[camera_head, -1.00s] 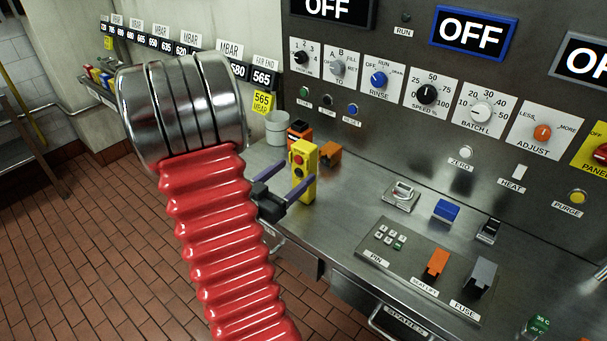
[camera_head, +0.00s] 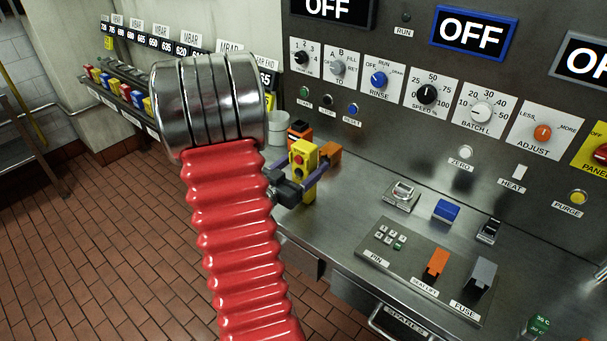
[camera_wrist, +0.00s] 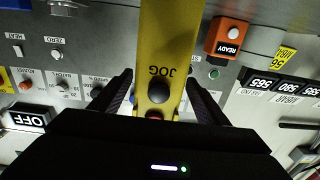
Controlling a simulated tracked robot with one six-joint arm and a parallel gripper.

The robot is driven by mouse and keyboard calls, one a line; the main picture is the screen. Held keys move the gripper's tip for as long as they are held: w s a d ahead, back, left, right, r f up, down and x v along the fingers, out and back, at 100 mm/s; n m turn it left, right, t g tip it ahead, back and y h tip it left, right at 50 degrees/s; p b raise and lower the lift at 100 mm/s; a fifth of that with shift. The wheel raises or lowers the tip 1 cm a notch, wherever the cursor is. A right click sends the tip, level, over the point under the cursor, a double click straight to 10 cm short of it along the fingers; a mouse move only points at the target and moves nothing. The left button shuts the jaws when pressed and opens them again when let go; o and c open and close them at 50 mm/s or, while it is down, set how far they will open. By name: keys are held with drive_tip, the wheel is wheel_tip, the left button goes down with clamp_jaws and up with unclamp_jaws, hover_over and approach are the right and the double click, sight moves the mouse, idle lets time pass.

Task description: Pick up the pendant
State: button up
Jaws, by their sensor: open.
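The pendant is a yellow upright box (camera_head: 302,161) with a red button and dark buttons, on the steel counter at the back left. In the wrist view the pendant (camera_wrist: 160,60) runs between my two fingers, and the word JOG shows on its face. My gripper (camera_head: 296,170) has its purple-grey fingers at either side of the pendant. In the wrist view my gripper (camera_wrist: 158,95) is open, with a gap visible between each finger and the pendant. Part of the pendant's lower end is hidden by my gripper.
An orange READY box (camera_wrist: 228,36) stands close beside the pendant, and an orange block (camera_head: 329,151) is just right of it. A white cup (camera_head: 279,127) is behind. A keypad plate (camera_head: 395,240) and switches sit further right. The knob panel rises behind the counter.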

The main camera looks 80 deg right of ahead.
drive_tip(key=x, duration=0.3)
drive_tip(key=shift+s, duration=0.1)
idle(0.4)
drive_tip(key=c, duration=1.4)
